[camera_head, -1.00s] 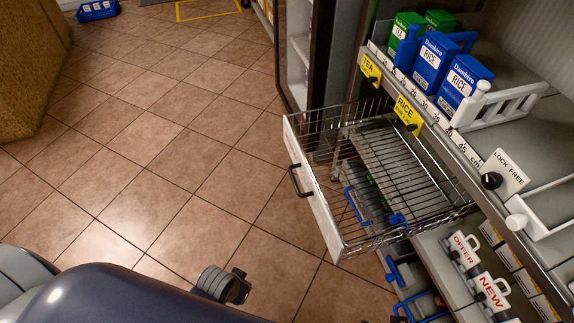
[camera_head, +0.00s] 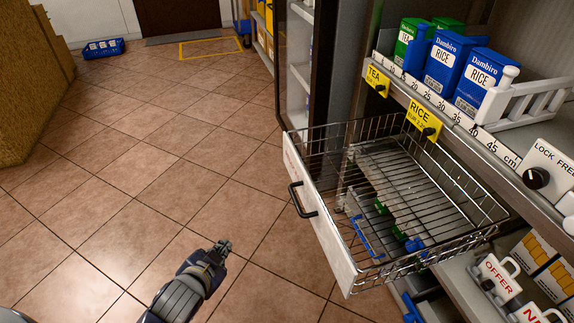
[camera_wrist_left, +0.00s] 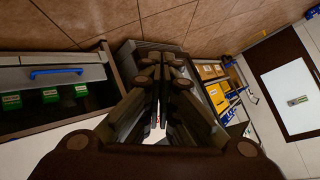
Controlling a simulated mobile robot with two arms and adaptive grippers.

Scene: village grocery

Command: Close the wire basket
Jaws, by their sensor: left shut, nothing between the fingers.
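The wire basket (camera_head: 430,200) stands pulled out of the shelf unit on the right in the head view. It has chrome wires, a white front panel (camera_head: 318,214) and a black bar handle (camera_head: 301,200) on that panel. It looks empty; what shows through its wires lies below. My left gripper (camera_head: 222,247) is shut and empty. It is over the floor, left of the front panel and apart from the handle. Its dark fingers also show close together in the left wrist view (camera_wrist_left: 160,76). My right gripper is not in view.
Above the basket, a shelf holds blue rice boxes (camera_head: 443,62), a green tea box (camera_head: 408,45) and a white rack (camera_head: 530,103). Yellow price tags (camera_head: 424,118) hang on its edge. Offer mugs (camera_head: 497,279) stand lower right. Tiled floor (camera_head: 130,200) is clear on the left.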

